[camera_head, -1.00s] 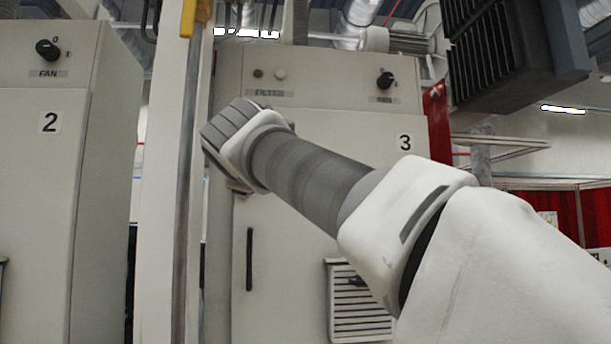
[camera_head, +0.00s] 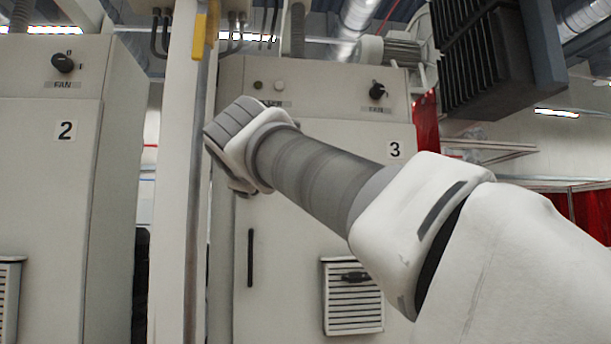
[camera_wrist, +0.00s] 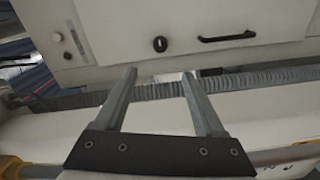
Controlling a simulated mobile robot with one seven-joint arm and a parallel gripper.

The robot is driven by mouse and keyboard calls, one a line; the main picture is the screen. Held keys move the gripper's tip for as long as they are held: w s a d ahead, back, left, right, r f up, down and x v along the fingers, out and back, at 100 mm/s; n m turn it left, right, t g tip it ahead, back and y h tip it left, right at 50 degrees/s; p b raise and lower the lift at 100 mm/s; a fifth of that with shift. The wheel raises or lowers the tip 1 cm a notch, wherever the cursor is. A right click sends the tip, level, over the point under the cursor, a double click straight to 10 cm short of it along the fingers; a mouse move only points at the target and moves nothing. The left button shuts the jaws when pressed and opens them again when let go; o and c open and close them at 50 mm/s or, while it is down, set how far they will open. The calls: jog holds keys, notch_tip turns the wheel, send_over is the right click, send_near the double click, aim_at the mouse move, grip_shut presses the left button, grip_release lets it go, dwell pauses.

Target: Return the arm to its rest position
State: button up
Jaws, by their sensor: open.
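My arm reaches up and to the left across the head view, in front of the cabinet marked 3 (camera_head: 290,225). My gripper (camera_wrist: 160,80) shows in the wrist view with its two fingers apart and nothing between them. The fingers themselves are not visible in the head view. Beyond the fingertips, the wrist view shows a pale cabinet face with a black handle (camera_wrist: 227,37) and a small dark lock (camera_wrist: 160,44). A ribbed grey hose (camera_wrist: 255,79) runs across behind the fingers.
A cabinet marked 2 (camera_head: 50,180) stands at the left. A pale post (camera_head: 172,200) with a yellow part (camera_head: 205,32) rises between the cabinets, close to my arm's far end. A dark finned block (camera_head: 490,60) hangs at the upper right. Red curtains show behind.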

dwell(0.6)
jog(key=s+d+f+m+g+h, duration=0.25)
jog(key=s+d+f+m, duration=0.2)
jog(key=d+f, duration=0.65)
jog(key=s+d+f+m+g+h, duration=0.2)
jog(key=s+d+f+m+g, duration=0.25)
jog(key=d+f, duration=0.65)
jog(key=s+d+f+m+g, duration=0.2)
jog(key=s+f+m, duration=0.2)
jog(key=s+f, duration=0.4)
jog(key=s+d+f+m+g, duration=0.3)
jog(key=s+f, duration=0.5)
jog(key=f, duration=0.9)
jog(key=shift+s+d+f+m, duration=0.15)
jog(key=shift+s+d+m, duration=0.2)
jog(key=shift+m, duration=0.55)
jog(key=shift+y, duration=0.25)
